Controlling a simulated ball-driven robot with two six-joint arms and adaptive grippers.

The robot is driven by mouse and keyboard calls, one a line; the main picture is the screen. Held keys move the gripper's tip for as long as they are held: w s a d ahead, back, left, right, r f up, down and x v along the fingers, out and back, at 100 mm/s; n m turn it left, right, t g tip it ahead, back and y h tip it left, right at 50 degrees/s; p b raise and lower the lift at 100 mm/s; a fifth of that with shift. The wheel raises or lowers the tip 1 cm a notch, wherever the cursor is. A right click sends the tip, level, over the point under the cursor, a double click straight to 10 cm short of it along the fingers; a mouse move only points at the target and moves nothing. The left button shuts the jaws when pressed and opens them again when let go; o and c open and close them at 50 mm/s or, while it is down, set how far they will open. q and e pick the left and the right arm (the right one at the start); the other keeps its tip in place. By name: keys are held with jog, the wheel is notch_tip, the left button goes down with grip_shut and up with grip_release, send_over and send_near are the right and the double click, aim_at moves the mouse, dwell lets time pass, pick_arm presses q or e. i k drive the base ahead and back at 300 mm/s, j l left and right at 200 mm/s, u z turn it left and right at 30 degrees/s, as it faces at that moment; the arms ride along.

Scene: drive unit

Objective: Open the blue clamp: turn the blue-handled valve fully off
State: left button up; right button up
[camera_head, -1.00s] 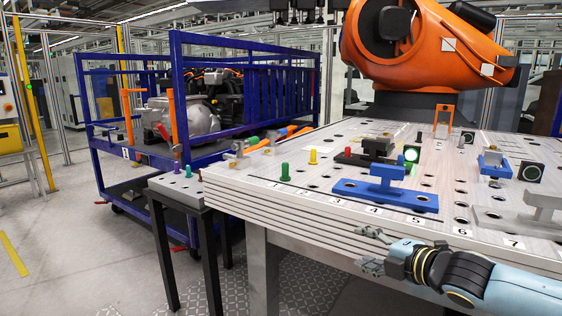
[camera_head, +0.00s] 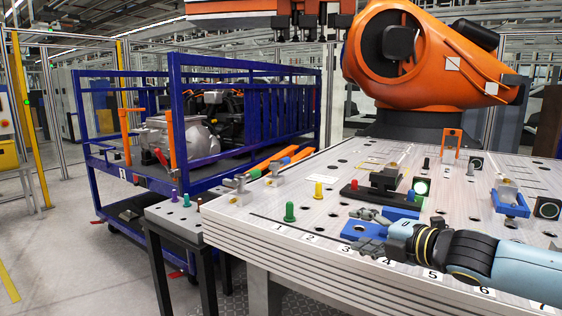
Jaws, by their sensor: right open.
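My right gripper (camera_head: 362,230) is over the front of the table, its two fingers apart and pointing left. A low blue fixture (camera_head: 350,232), which appears to be the blue clamp, is mostly hidden behind it; only parts of its blue surface show. I cannot tell whether the gripper touches it. Small valve fittings (camera_head: 234,184) stand at the table's left corner. A handle there looks blue-green (camera_head: 254,174), but is too small to identify surely. My left gripper is not in view.
Numbered labels line the metal table (camera_head: 300,212). A green peg (camera_head: 290,212) and yellow peg (camera_head: 318,190) stand left of my gripper. A blue cart (camera_head: 250,150) stands left; an orange robot (camera_head: 425,60) stands behind.

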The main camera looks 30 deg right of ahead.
aim_at(275, 166)
jog(key=i+l, duration=0.25)
jog(key=i, duration=0.25)
jog(key=i+l, duration=0.2)
jog(key=i, duration=0.3)
jog(key=i+l, duration=0.25)
jog(key=i, duration=0.25)
jog(key=i+l, duration=0.25)
jog(key=i, duration=0.25)
